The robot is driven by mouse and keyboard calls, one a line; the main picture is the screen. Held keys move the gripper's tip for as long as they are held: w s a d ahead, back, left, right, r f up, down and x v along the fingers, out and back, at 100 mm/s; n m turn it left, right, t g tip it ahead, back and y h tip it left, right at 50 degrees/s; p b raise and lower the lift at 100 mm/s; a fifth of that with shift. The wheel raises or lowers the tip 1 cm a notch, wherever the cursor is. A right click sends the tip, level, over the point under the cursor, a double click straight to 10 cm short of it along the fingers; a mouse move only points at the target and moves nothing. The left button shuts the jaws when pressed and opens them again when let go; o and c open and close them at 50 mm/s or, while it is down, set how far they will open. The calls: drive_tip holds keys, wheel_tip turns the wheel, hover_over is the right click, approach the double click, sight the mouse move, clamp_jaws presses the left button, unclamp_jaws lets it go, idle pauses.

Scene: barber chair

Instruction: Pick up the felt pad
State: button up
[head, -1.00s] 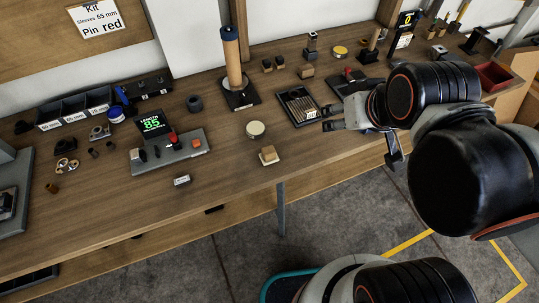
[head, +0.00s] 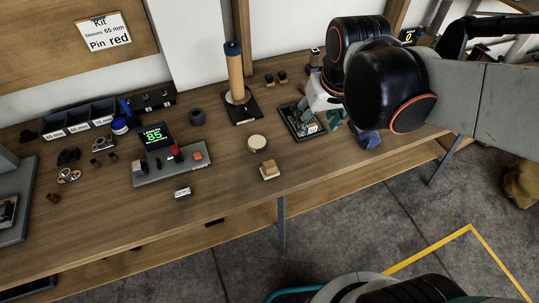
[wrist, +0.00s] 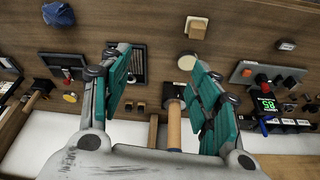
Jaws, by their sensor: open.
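A pale square pad (head: 266,178) with a small brown block (head: 270,169) on it lies near the table's front edge; I take it for the felt pad. In the wrist view the pad (wrist: 194,36) and block are at top centre, beyond my fingertips. A round cream-topped piece (head: 257,142) stands just behind it. My gripper (head: 333,117) is over the table to the right of the pad, partly hidden by my arm. In the wrist view my gripper (wrist: 158,55) has its teal fingers wide apart, with nothing between them.
A dark slotted tray (head: 296,122) lies beside my gripper. A tall tan roller on a post (head: 235,75) stands behind. Left of the pad are a grey control panel (head: 180,168) and a small white label block (head: 182,193). A blue crumpled cloth (head: 367,140) lies at right front.

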drive_tip(key=w+a+f+n+g, duration=0.1)
drive_tip(key=w+a+f+g, duration=0.3)
drive_tip(key=f, duration=0.3)
drive_tip(key=b, duration=0.1)
hover_over(270, 164)
wheel_tip(270, 164, down, 5)
drive_tip(key=shift+n, duration=0.4)
wheel_tip(270, 164, down, 8)
drive_tip(key=b, duration=0.3)
drive_tip(key=shift+w+d, duration=0.15)
drive_tip(key=f+b, duration=0.1)
drive_tip(key=f, duration=0.1)
drive_tip(key=f+b, duration=0.1)
drive_tip(key=f, duration=0.2)
drive_tip(key=shift+s+a+b, duration=0.2)
drive_tip(key=shift+b, duration=0.15)
drive_tip(key=c, duration=1.2)
drive_tip(key=shift+c, duration=0.2)
